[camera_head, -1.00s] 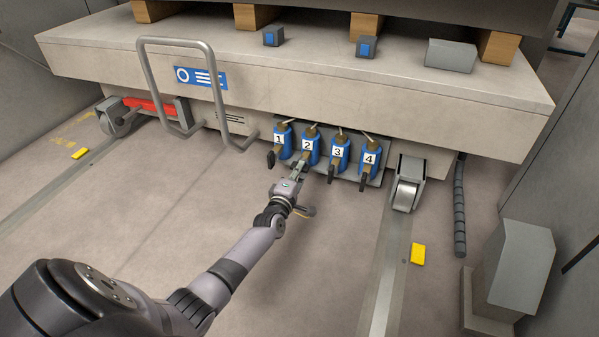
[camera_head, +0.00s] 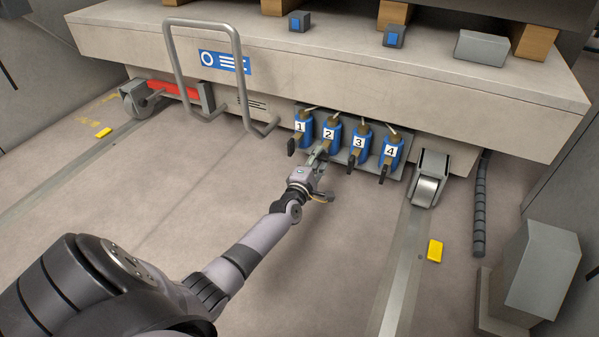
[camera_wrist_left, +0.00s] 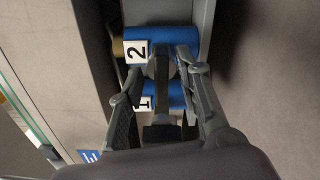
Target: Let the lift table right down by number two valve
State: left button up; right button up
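The lift table (camera_head: 330,75) is a thick pale slab across the back. Under its front edge stands a row of blue valves numbered 1 to 4. Number two valve (camera_head: 330,137) is second from the left, with a dark lever on its near side. In the left wrist view, number two valve (camera_wrist_left: 178,42) lies ahead with its dark lever (camera_wrist_left: 162,75) between my fingers. My left gripper (camera_head: 318,155) is at this lever; in the wrist view its fingers (camera_wrist_left: 165,75) are apart, with gaps seemingly on both sides. My right gripper is out of view.
Number one valve (camera_head: 303,130) and number three valve (camera_head: 359,146) stand close on either side. A grey tube handle (camera_head: 239,75) rises at the left. A caster wheel (camera_head: 430,180) and a grey box (camera_head: 540,265) are at the right. The front floor is open.

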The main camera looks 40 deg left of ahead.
pick_arm(q)
jog(key=n+b, duration=0.1)
jog(key=n, duration=0.3)
jog(key=shift+f, duration=0.1)
jog(key=n, duration=0.2)
jog(key=shift+a+n+b, duration=0.1)
jog(key=shift+n+b, duration=0.2)
jog(key=s+d+n+p, duration=0.2)
jog(key=s+n, duration=0.2)
jog(key=s, duration=0.4)
jog(key=s+d+n+p, duration=0.1)
jog(key=s+n, duration=0.4)
jog(key=s, duration=0.4)
jog(key=shift+d+r+p, duration=0.35)
jog(key=shift+p, duration=0.05)
